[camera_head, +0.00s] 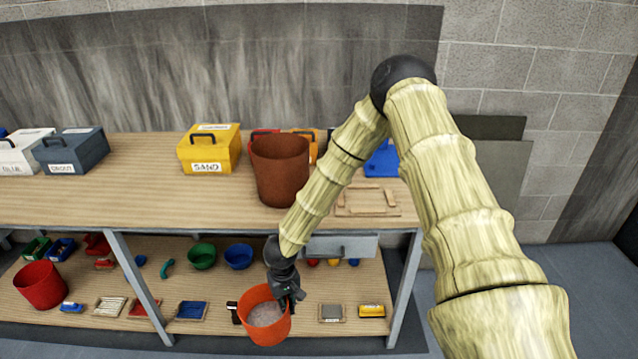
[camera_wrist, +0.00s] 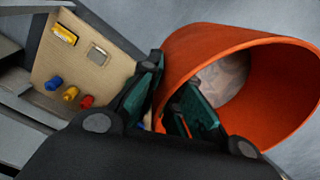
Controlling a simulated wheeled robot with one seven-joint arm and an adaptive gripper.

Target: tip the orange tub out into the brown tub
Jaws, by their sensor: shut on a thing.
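The orange tub (camera_head: 266,334) hangs from my gripper (camera_head: 289,298) in front of the bench, at the height of its lower shelf in the head view. My gripper is shut on the tub's rim. In the wrist view the orange tub (camera_wrist: 240,42) fills the right side, one gripper finger inside its wall and one outside. Pale grey contents (camera_head: 264,314) lie in its bottom. The brown tub (camera_head: 281,172) stands upright on the bench top, right of the yellow SAND box. Its inside is mostly hidden.
The lower shelf holds a red tub (camera_head: 41,285), bowls and small trays. A drawer (camera_head: 342,246) hangs under the top.

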